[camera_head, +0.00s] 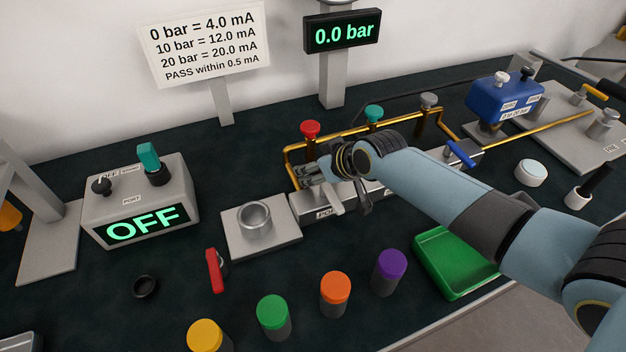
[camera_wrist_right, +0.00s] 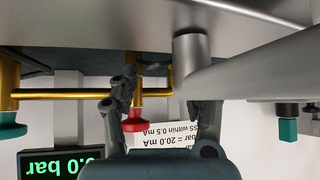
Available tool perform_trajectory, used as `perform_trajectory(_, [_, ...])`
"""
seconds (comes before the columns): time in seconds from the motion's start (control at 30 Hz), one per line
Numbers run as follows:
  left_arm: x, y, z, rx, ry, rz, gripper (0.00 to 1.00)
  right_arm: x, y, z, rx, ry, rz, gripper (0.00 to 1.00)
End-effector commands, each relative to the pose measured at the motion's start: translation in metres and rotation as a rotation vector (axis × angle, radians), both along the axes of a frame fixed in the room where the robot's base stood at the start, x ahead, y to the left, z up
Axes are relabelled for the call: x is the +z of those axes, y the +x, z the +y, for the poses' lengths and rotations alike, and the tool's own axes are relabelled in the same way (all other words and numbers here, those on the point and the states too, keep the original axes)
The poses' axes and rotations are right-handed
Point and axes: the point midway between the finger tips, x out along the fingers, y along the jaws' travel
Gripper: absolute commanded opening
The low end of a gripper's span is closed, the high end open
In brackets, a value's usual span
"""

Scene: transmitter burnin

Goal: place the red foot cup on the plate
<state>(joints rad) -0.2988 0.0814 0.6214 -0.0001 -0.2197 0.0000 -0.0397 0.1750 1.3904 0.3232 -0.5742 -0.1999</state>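A red piece (camera_head: 214,270) stands upright on the dark mat, with a small dark part behind it. I cannot tell whether it is a tipped cup with a red foot. Dark cups with yellow (camera_head: 205,335), green (camera_head: 272,309), orange (camera_head: 335,286) and purple (camera_head: 391,263) tops stand along the front. A grey plate (camera_head: 283,236) carries a round metal ring (camera_head: 254,217). My right gripper (camera_head: 350,205) is beside the brass pipework, right of that plate. In the upside-down wrist view its fingers (camera_wrist_right: 160,112) are apart and nothing shows held. My left gripper is not in view.
A red-knobbed valve (camera_head: 310,129) stands close behind my right gripper. A green tray (camera_head: 437,274) lies at the front right. A grey box (camera_head: 180,190) reading OFF stands at left, with a dark ring (camera_head: 145,287) before it. A blue transmitter (camera_head: 500,98) is at right.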

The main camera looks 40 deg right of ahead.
Motion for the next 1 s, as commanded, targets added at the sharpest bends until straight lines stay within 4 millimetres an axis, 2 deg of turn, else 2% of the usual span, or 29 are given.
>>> perform_trajectory(0.03, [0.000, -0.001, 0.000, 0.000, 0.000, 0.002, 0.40, 0.000, 0.000, 0.000, 0.000, 0.000, 0.000, 0.38])
perform_trajectory(0.27, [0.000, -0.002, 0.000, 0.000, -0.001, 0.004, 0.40, 0.000, 0.000, 0.000, 0.000, 0.000, 0.000, 0.10])
perform_trajectory(0.57, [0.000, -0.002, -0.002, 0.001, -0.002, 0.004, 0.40, 0.006, 0.000, 0.000, 0.000, -0.001, -0.002, 0.10])
perform_trajectory(0.67, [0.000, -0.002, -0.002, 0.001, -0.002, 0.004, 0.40, 0.017, 0.001, -0.001, 0.001, -0.002, -0.003, 0.09])
perform_trajectory(0.8, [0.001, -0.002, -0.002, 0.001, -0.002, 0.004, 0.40, 0.041, 0.001, 0.000, 0.002, -0.002, -0.005, 0.09])
perform_trajectory(1.0, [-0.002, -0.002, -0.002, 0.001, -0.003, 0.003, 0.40, 0.062, -0.024, -0.032, 0.002, -0.008, 0.000, 0.09])
